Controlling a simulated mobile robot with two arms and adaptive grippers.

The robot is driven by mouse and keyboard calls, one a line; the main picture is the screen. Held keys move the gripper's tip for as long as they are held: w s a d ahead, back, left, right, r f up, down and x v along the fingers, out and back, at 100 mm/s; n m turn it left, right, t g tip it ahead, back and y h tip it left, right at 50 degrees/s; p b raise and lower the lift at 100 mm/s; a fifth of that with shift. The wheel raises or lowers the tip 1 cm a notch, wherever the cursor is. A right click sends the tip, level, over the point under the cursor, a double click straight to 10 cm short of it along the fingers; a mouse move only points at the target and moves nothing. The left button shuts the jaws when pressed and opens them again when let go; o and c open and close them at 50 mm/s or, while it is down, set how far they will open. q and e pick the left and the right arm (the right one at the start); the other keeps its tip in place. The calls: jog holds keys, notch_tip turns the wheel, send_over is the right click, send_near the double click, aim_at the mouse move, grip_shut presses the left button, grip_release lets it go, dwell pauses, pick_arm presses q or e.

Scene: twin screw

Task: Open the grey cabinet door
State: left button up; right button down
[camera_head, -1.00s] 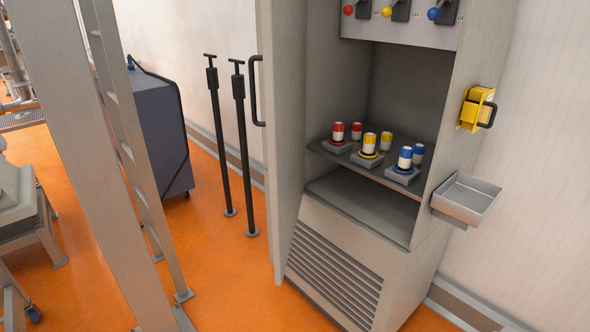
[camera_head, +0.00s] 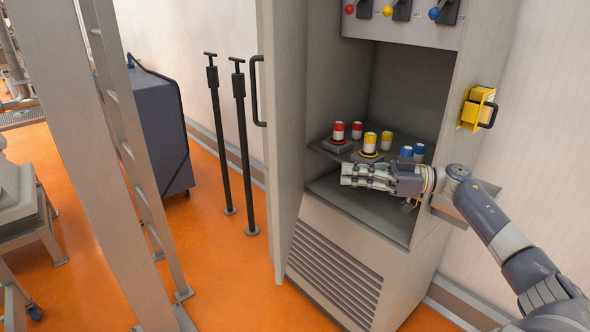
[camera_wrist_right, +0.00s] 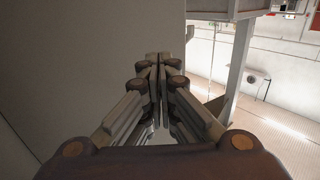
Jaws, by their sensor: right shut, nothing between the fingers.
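The grey cabinet (camera_head: 340,280) stands right of centre in the head view. Its door (camera_head: 280,130) stands open, swung out to the left, with a black handle (camera_head: 257,90) on its outer side. My right gripper (camera_head: 345,175) is in front of the cabinet's open lower compartment, pointing left toward the door's inner side. Its fingers are shut and empty; they also show shut in the right wrist view (camera_wrist_right: 158,60). A plain grey surface (camera_wrist_right: 90,70) fills that view's left. I cannot tell whether the fingers touch the door. My left gripper is out of view.
Red, yellow and blue cylinders stand on the cabinet shelf (camera_head: 320,146), the blue ones partly behind my right arm. A ladder (camera_head: 130,130) and two black poles (camera_head: 243,150) stand left; orange floor (camera_head: 230,285) between is clear.

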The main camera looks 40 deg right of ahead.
aim_at(282, 168)
jog(key=p+x, duration=0.3)
jog(key=x, duration=0.9)
jog(key=shift+w, duration=0.15)
jog(key=shift+w+a+f+p, duration=0.15)
jog(key=shift+w+a+p, duration=0.2)
jog(key=shift+w+a, duration=0.15)
